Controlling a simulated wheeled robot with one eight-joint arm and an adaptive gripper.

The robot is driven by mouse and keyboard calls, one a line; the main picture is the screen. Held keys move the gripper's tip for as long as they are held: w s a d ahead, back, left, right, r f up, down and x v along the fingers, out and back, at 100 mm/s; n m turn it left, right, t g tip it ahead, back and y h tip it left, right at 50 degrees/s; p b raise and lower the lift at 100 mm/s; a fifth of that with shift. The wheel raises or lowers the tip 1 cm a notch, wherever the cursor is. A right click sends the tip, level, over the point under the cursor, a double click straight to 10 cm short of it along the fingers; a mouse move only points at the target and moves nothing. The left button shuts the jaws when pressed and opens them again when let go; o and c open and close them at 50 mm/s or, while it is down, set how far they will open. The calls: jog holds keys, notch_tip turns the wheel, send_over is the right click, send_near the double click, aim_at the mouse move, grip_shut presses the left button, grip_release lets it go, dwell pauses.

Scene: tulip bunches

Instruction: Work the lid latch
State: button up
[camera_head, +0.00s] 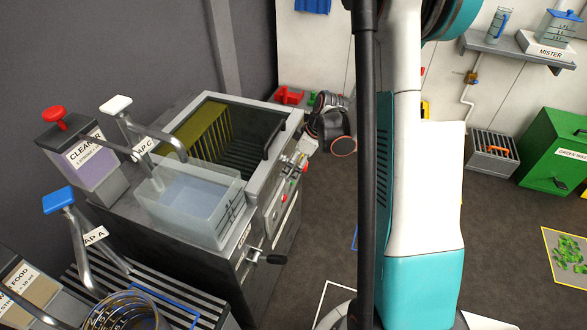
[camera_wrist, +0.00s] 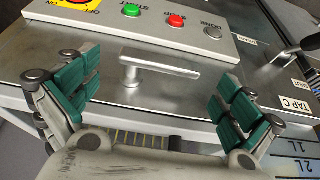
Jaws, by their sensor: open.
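A silver L-shaped lever (camera_wrist: 160,66), which looks like the lid latch, stands on a metal panel below a row of buttons in the wrist view. My gripper (camera_wrist: 160,103) is open, with one teal-padded finger at each side. The lever lies beyond and between the fingers, and no pad touches it. In the head view the grey metal machine (camera_head: 262,222) stands left of centre with a dark chamber window (camera_head: 262,120) on top. I cannot make out the latch or my fingers clearly there.
Buttons, including a green one (camera_wrist: 132,11) and a red one (camera_wrist: 177,20), sit close above the lever. A clear water container (camera_head: 195,208) stands on the machine beside tap levers.

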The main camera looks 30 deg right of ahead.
jog(key=shift+x, duration=0.85)
jog(key=c, duration=1.5)
jog(key=shift+o, duration=0.2)
